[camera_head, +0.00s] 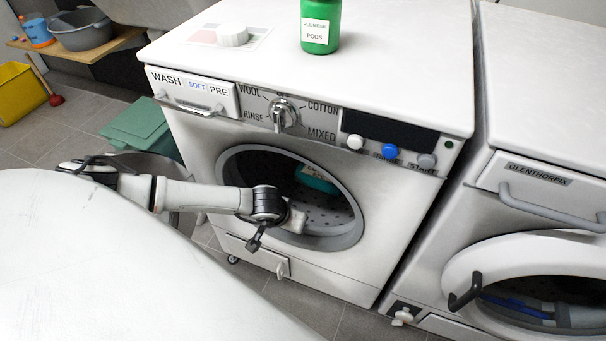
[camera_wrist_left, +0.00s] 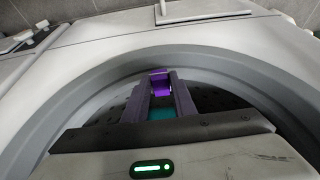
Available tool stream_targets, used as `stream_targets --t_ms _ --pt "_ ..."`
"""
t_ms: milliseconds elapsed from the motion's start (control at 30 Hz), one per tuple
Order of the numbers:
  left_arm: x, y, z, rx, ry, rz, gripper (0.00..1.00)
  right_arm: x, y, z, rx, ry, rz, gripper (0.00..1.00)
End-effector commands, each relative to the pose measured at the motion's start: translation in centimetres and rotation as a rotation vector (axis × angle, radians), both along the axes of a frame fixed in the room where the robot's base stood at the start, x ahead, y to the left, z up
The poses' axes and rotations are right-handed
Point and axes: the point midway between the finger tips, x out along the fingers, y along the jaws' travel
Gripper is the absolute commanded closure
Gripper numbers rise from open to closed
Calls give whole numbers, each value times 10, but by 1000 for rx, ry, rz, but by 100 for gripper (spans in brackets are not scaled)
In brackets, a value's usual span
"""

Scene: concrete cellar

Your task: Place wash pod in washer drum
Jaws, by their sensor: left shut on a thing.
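The washer drum (camera_head: 338,222) is open at the front of the left machine, with a dark perforated inside and a grey ring. My left gripper (camera_wrist_left: 160,88) reaches into the drum opening, and in the wrist view it is shut on a small purple wash pod (camera_wrist_left: 160,83) between its fingertips. The pod does not show in the head view, where my wrist and the drum opening hide it. A teal item (camera_head: 318,180) lies inside the drum; teal also shows between my fingers in the wrist view (camera_wrist_left: 162,113). My right gripper is not in view.
A green pods tub (camera_head: 321,28) and a white round cap (camera_head: 232,35) stand on the washer top. The panel has a dial (camera_head: 284,115). A second machine (camera_head: 540,175) with an open-looking round door stands at right. A green bin lid (camera_head: 140,128) is at left.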

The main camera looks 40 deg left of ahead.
Motion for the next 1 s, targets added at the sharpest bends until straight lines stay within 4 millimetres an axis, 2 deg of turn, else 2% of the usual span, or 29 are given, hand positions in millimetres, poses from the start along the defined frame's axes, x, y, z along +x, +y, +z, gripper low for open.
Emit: stream_targets --t_ms 33,100,400,500,667,900,1000 --pt "16 3 -2 -1 -6 3 97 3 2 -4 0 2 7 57" --pt "34 7 -3 -1 -5 5 97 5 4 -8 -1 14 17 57" --pt "98 22 -2 -3 -3 4 97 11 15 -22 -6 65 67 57" --pt "94 22 -21 -3 2 0 97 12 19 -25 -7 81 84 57" --pt "95 22 -32 -1 1 0 97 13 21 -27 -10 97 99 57" --pt "94 22 -66 -2 2 1 97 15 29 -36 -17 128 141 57" --pt "98 23 -72 -2 0 2 97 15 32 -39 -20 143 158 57"
